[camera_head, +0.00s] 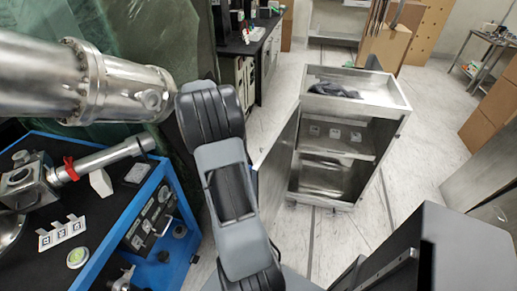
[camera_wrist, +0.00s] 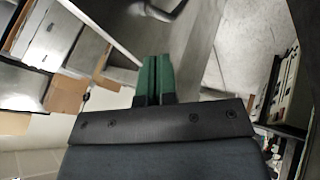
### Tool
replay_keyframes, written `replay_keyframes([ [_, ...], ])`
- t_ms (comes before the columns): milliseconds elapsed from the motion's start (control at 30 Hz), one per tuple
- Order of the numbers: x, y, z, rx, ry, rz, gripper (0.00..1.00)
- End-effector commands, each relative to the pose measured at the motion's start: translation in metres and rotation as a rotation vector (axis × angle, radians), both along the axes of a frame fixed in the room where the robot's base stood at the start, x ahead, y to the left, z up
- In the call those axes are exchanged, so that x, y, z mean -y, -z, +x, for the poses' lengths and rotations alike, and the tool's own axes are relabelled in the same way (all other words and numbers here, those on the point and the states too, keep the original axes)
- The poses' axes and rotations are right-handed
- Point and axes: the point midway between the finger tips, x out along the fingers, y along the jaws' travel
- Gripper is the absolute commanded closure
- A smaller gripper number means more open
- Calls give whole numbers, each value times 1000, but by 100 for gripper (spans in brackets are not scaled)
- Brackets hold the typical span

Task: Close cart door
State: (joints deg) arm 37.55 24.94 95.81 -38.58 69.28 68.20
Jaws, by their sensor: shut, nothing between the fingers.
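The metal cart (camera_head: 352,150) stands right of centre in the head view, with its front facing me and its shelves showing. Its door (camera_head: 277,143) is swung open on the left side, seen nearly edge-on. My arm hides part of the door's lower left. My gripper (camera_wrist: 156,60) shows in the wrist view with its two green fingers together and nothing between them. A grey metal surface lies beyond the fingertips; I cannot tell whether it is the door or another part of the cart. My gripper's fingers do not show in the head view.
A blue-framed bench (camera_head: 172,178) with parts on it stands at left. A black bench (camera_head: 248,38) stands behind my arm. A dark box-like object (camera_head: 430,250) fills the lower right. Cardboard boxes (camera_head: 385,45) stand at the back. The floor (camera_head: 415,165) right of the cart is clear.

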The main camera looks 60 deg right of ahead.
Motion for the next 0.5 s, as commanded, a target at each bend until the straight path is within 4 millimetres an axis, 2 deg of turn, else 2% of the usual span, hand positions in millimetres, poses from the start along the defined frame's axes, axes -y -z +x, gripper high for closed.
replay_keyframes([
  [100, 13, 11, -7, -8, 37, -18, 100],
  [267, 24, 30, -18, -8, 43, -20, 100],
  [500, 43, 67, -39, -8, 42, -18, 100],
])
